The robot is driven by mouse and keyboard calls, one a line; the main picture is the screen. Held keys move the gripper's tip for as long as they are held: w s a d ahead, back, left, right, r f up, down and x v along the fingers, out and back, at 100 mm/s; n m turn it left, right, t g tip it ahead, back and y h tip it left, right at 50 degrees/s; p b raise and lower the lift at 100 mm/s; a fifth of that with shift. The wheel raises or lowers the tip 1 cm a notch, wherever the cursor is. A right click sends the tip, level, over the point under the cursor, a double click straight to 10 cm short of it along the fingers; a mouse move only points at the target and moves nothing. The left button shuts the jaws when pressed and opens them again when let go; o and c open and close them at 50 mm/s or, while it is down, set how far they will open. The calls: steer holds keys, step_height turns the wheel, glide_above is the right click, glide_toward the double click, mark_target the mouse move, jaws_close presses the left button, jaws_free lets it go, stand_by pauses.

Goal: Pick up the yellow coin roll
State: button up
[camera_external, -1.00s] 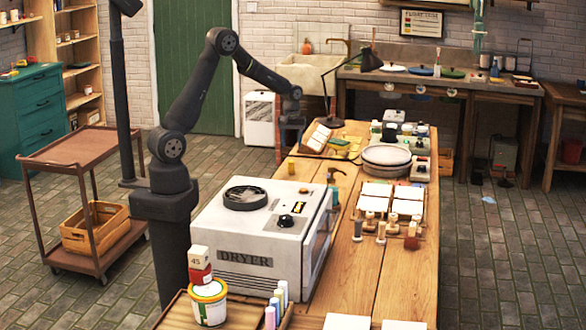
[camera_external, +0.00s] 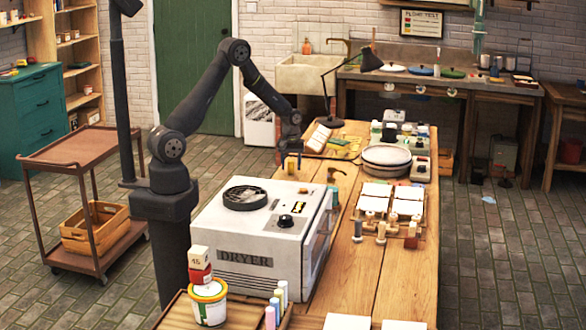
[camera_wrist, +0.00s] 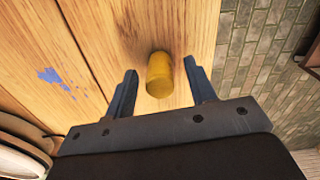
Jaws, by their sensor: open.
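The yellow coin roll (camera_wrist: 160,75) is a short yellow cylinder on the wooden table (camera_wrist: 90,25), near the table's edge. In the wrist view it lies between the two open fingers of my gripper (camera_wrist: 160,88), with a gap on each side. In the external view the coin roll (camera_external: 291,167) is a small yellow spot at the table's left edge, partly hidden by my gripper (camera_external: 291,160). My gripper points down just above it and holds nothing.
The white dryer (camera_external: 262,222) stands on the near part of the table. The wrist view shows a blue paint mark (camera_wrist: 55,80).

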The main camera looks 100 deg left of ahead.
jaws_close()
steer(key=shift+r, duration=0.1)
